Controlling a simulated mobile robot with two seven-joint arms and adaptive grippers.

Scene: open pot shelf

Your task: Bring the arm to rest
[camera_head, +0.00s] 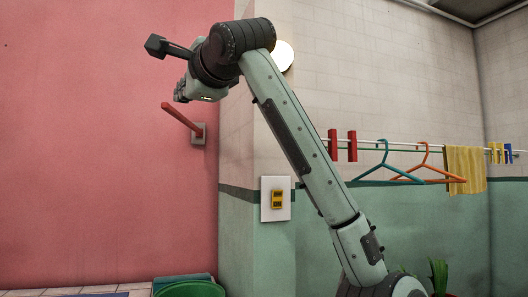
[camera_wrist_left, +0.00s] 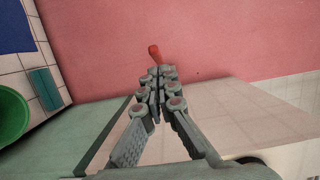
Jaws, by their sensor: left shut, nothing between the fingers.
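My left arm (camera_head: 300,145) rises from the lower right of the head view and bends over at the top. My left gripper (camera_head: 181,91) is at its end, in front of the pink wall. In the left wrist view the gripper (camera_wrist_left: 158,72) has its fingers together with nothing between them. A red lever (camera_head: 180,116) on a grey wall plate (camera_head: 198,139) is just below the gripper in the head view, with a gap between them in the picture. The lever's red end (camera_wrist_left: 154,53) shows beyond the fingertips in the left wrist view. My right gripper is not seen.
A yellow switch on a white plate (camera_head: 268,212) is on the wall corner. A clothesline holds red pegs (camera_head: 351,146), a teal hanger (camera_head: 383,165), an orange hanger (camera_head: 424,168) and a yellow cloth (camera_head: 466,170). A green tub (camera_head: 190,289) stands low, also in the wrist view (camera_wrist_left: 10,115).

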